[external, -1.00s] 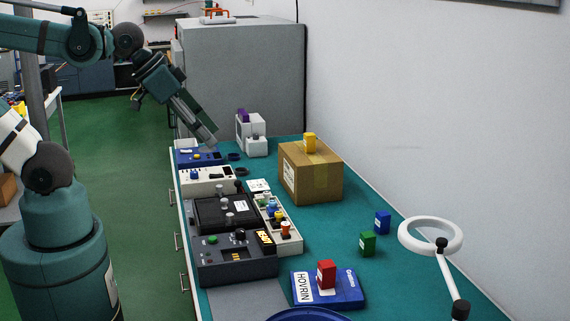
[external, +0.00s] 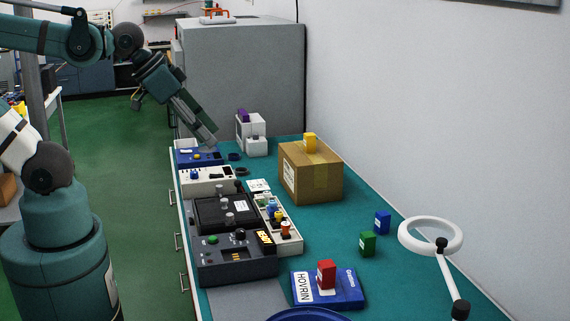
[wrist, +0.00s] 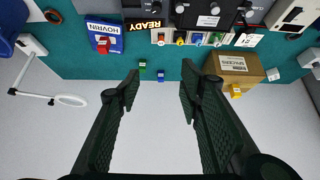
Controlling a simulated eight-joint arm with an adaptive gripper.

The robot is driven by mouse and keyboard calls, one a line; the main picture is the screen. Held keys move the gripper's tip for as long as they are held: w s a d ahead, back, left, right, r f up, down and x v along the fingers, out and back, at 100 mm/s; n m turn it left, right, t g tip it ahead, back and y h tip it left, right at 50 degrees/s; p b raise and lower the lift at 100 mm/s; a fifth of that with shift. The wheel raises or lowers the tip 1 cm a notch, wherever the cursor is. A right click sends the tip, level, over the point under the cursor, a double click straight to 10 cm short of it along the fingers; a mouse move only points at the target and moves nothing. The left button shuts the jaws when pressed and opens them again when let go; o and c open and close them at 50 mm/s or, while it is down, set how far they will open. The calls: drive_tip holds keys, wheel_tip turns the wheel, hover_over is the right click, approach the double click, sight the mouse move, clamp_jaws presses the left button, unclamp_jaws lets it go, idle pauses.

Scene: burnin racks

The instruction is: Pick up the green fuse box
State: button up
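The green fuse box (external: 367,243) is a small upright block on the teal bench top, right of the instruments. It also shows small in the wrist view (wrist: 142,65), beside a blue fuse box (wrist: 161,75). My gripper (external: 209,143) is high over the far left part of the bench, well away from the green fuse box. In the wrist view my gripper (wrist: 158,82) has its two fingers wide apart, with nothing held between them.
The blue fuse box (external: 382,222) stands just behind the green one. A red box (external: 326,274) stands on a blue book (external: 346,290). A cardboard box (external: 311,176) carries a yellow box (external: 309,142). A white ring lamp (external: 430,236) rises at right.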

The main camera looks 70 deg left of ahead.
drive_tip(key=shift+w, duration=0.1)
idle(0.3)
drive_tip(key=m+g+h+b, duration=0.3)
drive_tip(key=m+g+h, duration=0.3)
drive_tip(key=m, duration=1.2)
hover_over(369, 234)
drive_tip(key=a, duration=0.3)
wheel_tip(369, 234, down, 24)
drive_tip(key=f+g+y, duration=0.1)
drive_tip(key=shift+w+r, duration=0.1)
drive_tip(key=shift+r, duration=0.2)
drive_tip(key=shift+d+f, duration=0.1)
drive_tip(key=shift+x, duration=1.15)
